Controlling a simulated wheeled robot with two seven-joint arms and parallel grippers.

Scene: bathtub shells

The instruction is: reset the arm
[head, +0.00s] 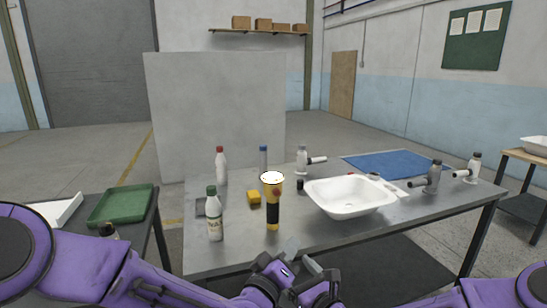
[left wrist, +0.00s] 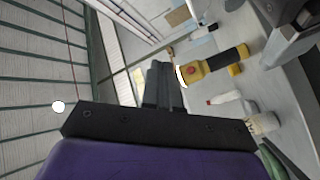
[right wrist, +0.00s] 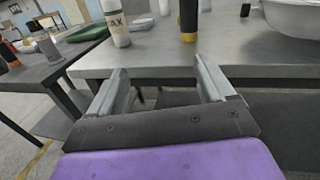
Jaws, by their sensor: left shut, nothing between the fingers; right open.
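My left gripper (head: 291,246) is at the bottom middle of the head view, in front of the table's near edge. Its fingers show closed together and empty in the left wrist view (left wrist: 161,68). My right gripper (head: 311,266) is just below and to the right of it, partly cut off by the frame's bottom. In the right wrist view its fingers (right wrist: 160,75) are spread apart with nothing between them, facing the table's front edge. The two grippers look close together in the head view; I cannot tell whether they touch.
A yellow-black flashlight (head: 272,205) and a green-capped bottle (head: 215,218) stand near the front of the grey table (head: 310,240). A white basin (head: 350,205) sits right of them. A side table with a green tray (head: 120,205) is at left. A yellow block (head: 254,198) lies behind.

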